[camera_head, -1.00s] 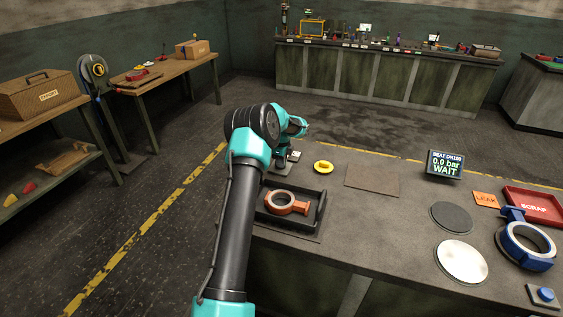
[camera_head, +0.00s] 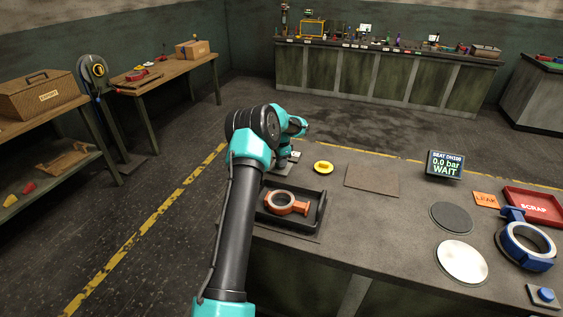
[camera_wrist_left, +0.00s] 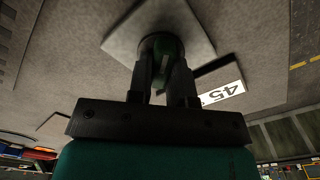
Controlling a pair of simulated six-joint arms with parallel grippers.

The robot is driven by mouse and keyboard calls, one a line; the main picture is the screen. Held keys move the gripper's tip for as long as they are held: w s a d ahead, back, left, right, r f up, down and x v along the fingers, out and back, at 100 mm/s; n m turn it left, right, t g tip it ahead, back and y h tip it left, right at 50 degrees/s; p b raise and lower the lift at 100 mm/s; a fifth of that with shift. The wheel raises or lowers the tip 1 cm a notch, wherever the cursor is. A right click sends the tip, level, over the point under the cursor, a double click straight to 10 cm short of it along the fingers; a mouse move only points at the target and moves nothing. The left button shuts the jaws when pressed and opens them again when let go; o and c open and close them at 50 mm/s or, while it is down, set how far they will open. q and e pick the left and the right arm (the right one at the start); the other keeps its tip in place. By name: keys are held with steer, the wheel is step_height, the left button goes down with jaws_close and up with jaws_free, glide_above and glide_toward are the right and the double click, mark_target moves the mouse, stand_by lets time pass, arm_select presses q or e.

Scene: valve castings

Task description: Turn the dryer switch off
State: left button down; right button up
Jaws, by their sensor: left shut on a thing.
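In the left wrist view my left gripper (camera_wrist_left: 164,80) is shut on a dark green switch knob (camera_wrist_left: 163,46). The knob stands on a pale grey square plate (camera_wrist_left: 125,36), and the fingers hide part of it. A small block with a white label reading 45 (camera_wrist_left: 220,93) is beside the fingers. In the head view my left arm reaches to the back left of the bench, and its links hide the fingertips and the knob. How the knob is set cannot be read. My right gripper is not in view.
A black tray (camera_head: 313,222) holds an orange-handled ring (camera_head: 286,204). A display (camera_head: 445,165) reads 0.0 bar WAIT. A blue valve ring (camera_head: 527,246) and a red scrap tray (camera_head: 533,205) are at right.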

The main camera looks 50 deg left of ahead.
arm_select(q)
steer(key=n, duration=0.5)
steer(key=shift+a+n, duration=0.15)
steer(key=shift+n, duration=0.15)
steer(key=shift+a+n, duration=0.1)
steer(key=shift+n, duration=2.1)
steer(key=c, duration=1)
jaws_free()
steer(key=shift+c, duration=0.2)
steer(key=shift+r, duration=0.1)
step_height(320, 180, up, 17)
steer(key=shift+r, duration=0.15)
